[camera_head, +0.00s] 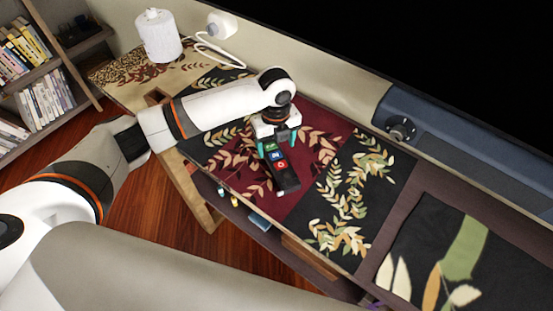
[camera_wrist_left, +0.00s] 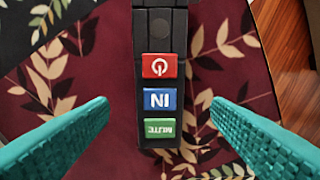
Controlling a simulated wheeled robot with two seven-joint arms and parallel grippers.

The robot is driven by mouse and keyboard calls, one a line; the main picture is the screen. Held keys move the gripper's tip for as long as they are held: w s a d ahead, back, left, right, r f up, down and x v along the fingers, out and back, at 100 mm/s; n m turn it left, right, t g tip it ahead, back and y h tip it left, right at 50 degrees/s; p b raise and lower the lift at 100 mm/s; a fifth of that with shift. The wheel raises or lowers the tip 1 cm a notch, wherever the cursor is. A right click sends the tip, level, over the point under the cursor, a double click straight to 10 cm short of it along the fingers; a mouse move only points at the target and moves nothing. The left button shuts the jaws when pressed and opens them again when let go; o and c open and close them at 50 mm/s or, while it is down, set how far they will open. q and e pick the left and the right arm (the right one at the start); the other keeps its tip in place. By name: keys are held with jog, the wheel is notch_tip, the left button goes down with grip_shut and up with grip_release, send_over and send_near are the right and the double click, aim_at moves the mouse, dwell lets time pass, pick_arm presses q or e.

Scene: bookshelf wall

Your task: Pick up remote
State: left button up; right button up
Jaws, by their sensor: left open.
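The remote (camera_head: 285,174) is dark with red, blue and green buttons. It lies on the dark red part of the leaf-patterned cloth (camera_head: 315,125) on the long table. My left gripper (camera_head: 277,140) is over the green-button end of it, with its teal fingers apart. In the left wrist view the remote (camera_wrist_left: 158,95) runs down the middle between the two open fingers, and neither finger touches it. The lower end of the remote is near the fingertips and its far end is cut off at the top. My right gripper is not in view.
A white lidded pot (camera_head: 158,36) stands at the back left of the table. A dark blue device with a knob (camera_head: 400,129) is at the back right. Bookshelves (camera_head: 40,80) stand at the left. Small items (camera_head: 234,201) sit below the table's front edge.

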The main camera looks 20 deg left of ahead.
aim_at(276, 157)
pick_arm(q)
notch_tip(276, 157, down, 5)
jog(key=shift+s+d+r, duration=0.1)
jog(key=c, duration=1.2)
